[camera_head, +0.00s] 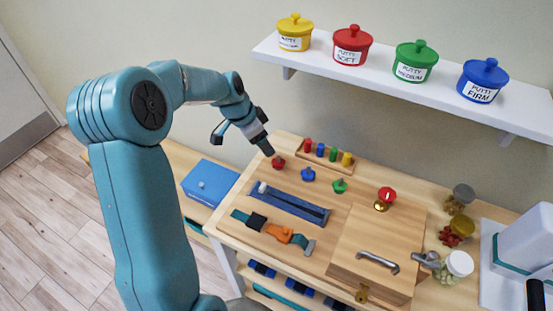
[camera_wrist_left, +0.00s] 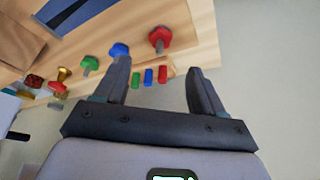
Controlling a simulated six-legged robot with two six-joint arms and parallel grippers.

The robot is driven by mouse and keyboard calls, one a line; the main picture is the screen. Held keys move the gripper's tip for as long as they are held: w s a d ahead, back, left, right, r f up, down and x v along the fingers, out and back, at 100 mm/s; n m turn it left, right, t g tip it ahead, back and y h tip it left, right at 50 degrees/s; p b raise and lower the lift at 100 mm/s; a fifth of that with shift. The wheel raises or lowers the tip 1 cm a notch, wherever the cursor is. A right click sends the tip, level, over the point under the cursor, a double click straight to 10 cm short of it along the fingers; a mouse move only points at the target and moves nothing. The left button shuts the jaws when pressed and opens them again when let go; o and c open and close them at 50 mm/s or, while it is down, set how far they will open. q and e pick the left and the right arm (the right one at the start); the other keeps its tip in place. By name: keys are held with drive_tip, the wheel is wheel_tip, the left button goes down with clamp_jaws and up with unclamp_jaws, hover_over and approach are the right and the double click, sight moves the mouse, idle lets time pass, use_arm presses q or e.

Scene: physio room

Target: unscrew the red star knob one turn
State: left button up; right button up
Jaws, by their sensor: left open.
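The red star knob (camera_head: 278,162) stands at the back left of the wooden board, left of a blue knob (camera_head: 308,174) and a green knob (camera_head: 340,186). In the left wrist view, the red star knob (camera_wrist_left: 160,38) lies beyond the fingertips, between their directions. My left gripper (camera_head: 240,137) is above and to the left of the knob, apart from it. Its two fingers (camera_wrist_left: 160,68) are spread with nothing held between them. My right gripper is not in view.
A block of coloured pegs (camera_head: 328,153) stands just behind the knobs. A red-topped brass piece (camera_head: 386,195) is farther right, near a wooden box with a metal handle (camera_head: 378,261). A shelf (camera_head: 400,88) with putty tubs hangs above. A blue box (camera_head: 209,183) sits left.

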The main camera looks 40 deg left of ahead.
sight(278, 162)
use_arm(q)
drive_tip(key=p+x, duration=0.1)
drive_tip(key=x, duration=1)
drive_tip(key=shift+w+f, duration=0.15)
drive_tip(key=shift+f, duration=0.15)
drive_tip(key=c, duration=1.1)
